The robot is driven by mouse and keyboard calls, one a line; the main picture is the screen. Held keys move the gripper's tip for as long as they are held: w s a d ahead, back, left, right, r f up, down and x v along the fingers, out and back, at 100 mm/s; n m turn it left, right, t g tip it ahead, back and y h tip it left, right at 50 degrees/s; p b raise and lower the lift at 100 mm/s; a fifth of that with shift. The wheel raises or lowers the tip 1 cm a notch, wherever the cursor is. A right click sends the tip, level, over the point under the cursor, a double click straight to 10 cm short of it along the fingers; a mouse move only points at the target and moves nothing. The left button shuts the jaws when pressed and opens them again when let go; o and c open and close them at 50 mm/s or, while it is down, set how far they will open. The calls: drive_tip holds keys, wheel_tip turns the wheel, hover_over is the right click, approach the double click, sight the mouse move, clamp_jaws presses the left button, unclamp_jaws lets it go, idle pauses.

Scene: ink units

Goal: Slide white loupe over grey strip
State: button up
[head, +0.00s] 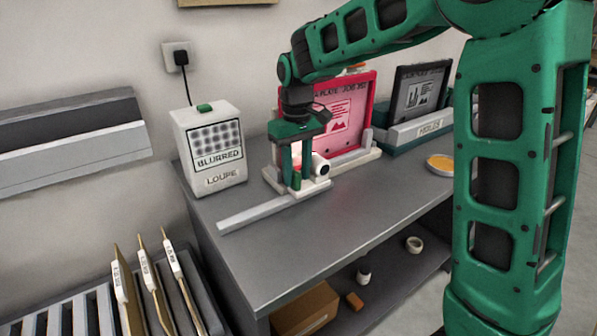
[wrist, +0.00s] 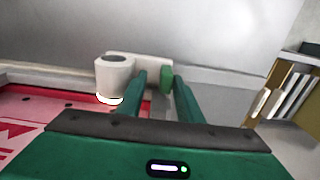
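The white loupe (head: 320,165) stands on the table beside my gripper, with a pale base plate (head: 308,187) and a green knob (head: 296,179). In the wrist view the loupe (wrist: 115,74) is left of the fingers and the knob (wrist: 166,79) is between the fingertips. My gripper (head: 296,172) points down, its fingers apart around the knob. A gap shows on the knob's left; whether it touches the right finger is unclear. The grey strip (head: 253,211) lies flat on the table, running from the base toward the front left. Its far end is hidden.
A pink plate (head: 352,115) in a pale holder stands behind my gripper. A dark plate (head: 417,92) stands right of it. A white box marked LOUPE (head: 208,148) stands at the left. The table's front middle is clear.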

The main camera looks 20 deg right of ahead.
drive_tip(key=shift+r, duration=0.1)
wheel_tip(320, 180, up, 11)
drive_tip(key=shift+f, duration=0.2)
idle(0.4)
drive_tip(key=s+d+f+m, duration=0.2)
drive_tip(key=s+d+m, duration=0.1)
drive_tip(key=s+d, duration=0.65)
drive_tip(key=s+d+f+m, duration=0.2)
drive_tip(key=s+d+f, duration=0.1)
drive_tip(key=s, duration=0.5)
drive_tip(key=s+d+f+m, duration=0.2)
drive_tip(key=s+d+f, duration=0.2)
drive_tip(key=s, duration=0.4)
drive_tip(key=s+d+f+m, duration=0.3)
drive_tip(key=s+d, duration=0.3)
drive_tip(key=s, duration=0.2)
drive_tip(key=shift+s+f, duration=0.2)
